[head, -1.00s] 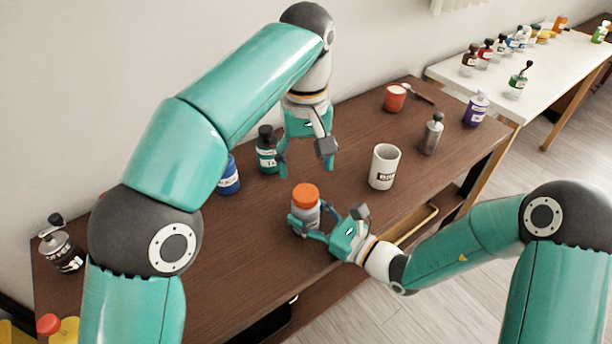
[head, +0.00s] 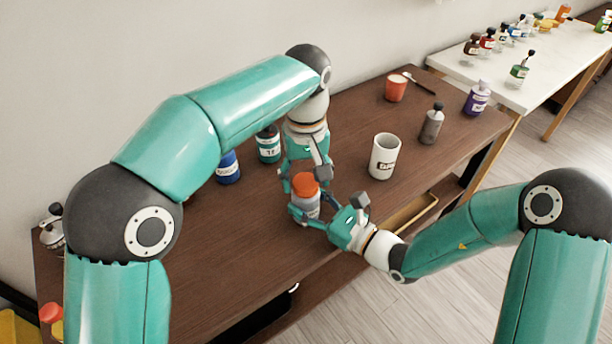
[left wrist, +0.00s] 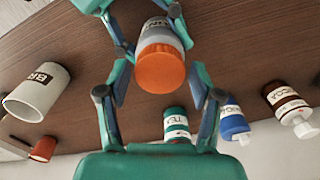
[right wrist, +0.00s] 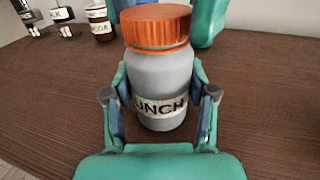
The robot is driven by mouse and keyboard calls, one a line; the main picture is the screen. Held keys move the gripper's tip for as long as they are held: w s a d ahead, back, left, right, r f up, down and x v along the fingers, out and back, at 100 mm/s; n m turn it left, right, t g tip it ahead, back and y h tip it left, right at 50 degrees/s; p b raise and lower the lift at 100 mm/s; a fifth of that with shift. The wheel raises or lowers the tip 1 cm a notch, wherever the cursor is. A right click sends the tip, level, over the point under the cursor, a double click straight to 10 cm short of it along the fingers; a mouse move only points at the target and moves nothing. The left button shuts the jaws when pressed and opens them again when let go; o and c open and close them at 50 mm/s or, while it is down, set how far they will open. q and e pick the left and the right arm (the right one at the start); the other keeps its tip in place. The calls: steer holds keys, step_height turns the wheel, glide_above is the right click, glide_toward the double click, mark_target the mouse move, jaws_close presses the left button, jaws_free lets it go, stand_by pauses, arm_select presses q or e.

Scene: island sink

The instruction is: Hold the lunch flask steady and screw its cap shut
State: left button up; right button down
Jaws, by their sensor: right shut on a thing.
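The lunch flask (right wrist: 160,88) is a grey bottle with a label partly reading "UNCH" and an orange cap (right wrist: 156,27). It stands upright near the table's front edge in the head view (head: 306,208). The cap sits on its top; I cannot tell how tight it is. My right gripper (right wrist: 160,100) is shut on the flask's body, one finger on each side. My left gripper (head: 305,176) is above the flask, pointing down. In the left wrist view its fingers are open, with the cap (left wrist: 160,70) near and between the tips; no contact is clear.
On the brown table (head: 240,240), a teal-labelled tea bottle (head: 268,146) and blue bottle (head: 228,168) stand behind the flask. A white mug (head: 384,158), grey bottle (head: 432,124), orange cup (head: 396,88) and purple bottle (head: 477,98) stand to the right.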

arm_select(q)
steer(key=c, duration=0.9)
steer(key=m, duration=0.5)
steer(key=o, duration=1.3)
steer(key=shift+o, duration=0.2)
steer(key=shift+r, duration=3.65)
